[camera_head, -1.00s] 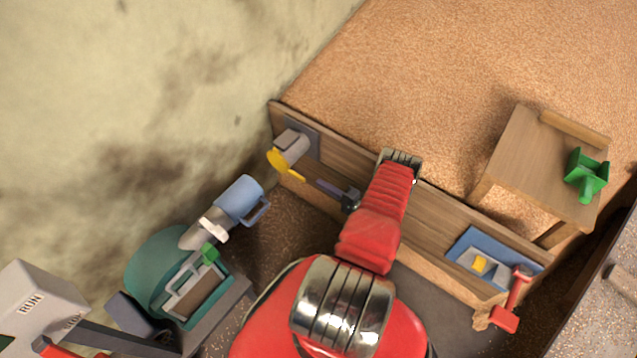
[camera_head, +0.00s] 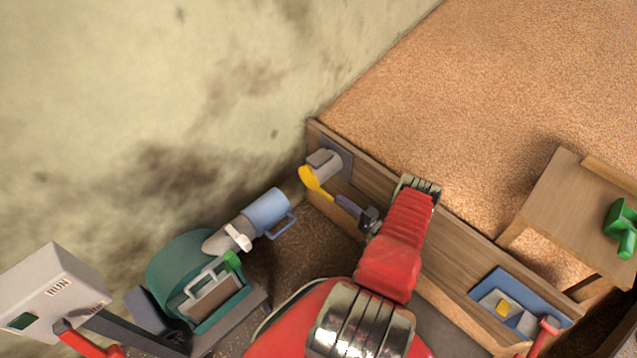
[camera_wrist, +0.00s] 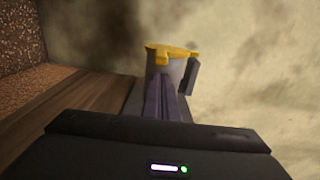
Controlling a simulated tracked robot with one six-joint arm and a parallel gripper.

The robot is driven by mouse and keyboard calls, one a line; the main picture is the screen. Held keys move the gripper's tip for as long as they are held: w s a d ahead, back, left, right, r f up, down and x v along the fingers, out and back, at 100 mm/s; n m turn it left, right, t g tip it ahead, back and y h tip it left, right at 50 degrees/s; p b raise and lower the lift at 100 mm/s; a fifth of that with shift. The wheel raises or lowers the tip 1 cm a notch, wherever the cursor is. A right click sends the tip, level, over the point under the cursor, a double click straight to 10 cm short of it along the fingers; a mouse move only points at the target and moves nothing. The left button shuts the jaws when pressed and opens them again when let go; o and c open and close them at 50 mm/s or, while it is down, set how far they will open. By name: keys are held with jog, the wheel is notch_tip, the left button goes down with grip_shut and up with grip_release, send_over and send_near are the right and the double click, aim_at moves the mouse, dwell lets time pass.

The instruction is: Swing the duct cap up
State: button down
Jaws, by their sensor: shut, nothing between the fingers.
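The duct cap (camera_head: 311,181) is yellow, with a narrow tab pointing down and right, at the front end of a short grey duct (camera_head: 323,162) on the wooden board. It looks closed over the duct mouth. In the wrist view the cap (camera_wrist: 172,50) shows yellow at the top of the duct, just beyond my fingers. My gripper (camera_head: 340,201) is shut and empty, its slim purple-grey fingers pointing at the cap with tips close by the tab. I cannot tell whether they touch. In the wrist view the fingers (camera_wrist: 162,82) hide part of the duct.
The wooden board (camera_head: 455,230) runs along the granular brown heap. A wooden table (camera_head: 570,210) stands right.

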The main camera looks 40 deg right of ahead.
aim_at(331, 198)
jog(key=shift+w+a+f, duration=0.1)
jog(key=shift+w+a, duration=0.3)
jog(key=shift+w, duration=0.4)
jog(key=shift+w+a+f, duration=0.1)
jog(key=shift+w+a, duration=0.3)
jog(key=shift+w, duration=0.4)
jog(key=shift+w+a, duration=0.4)
jog(key=shift+w, duration=0.4)
jog(key=shift+a+r, duration=2.85)
jog(key=shift+a, duration=1.7)
jog(key=shift+d+r, duration=0.7)
jog(key=shift+r, duration=3.85)
jog(key=s+a, duration=0.1)
jog(key=s, duration=0.9)
jog(key=shift+s+a, duration=0.15)
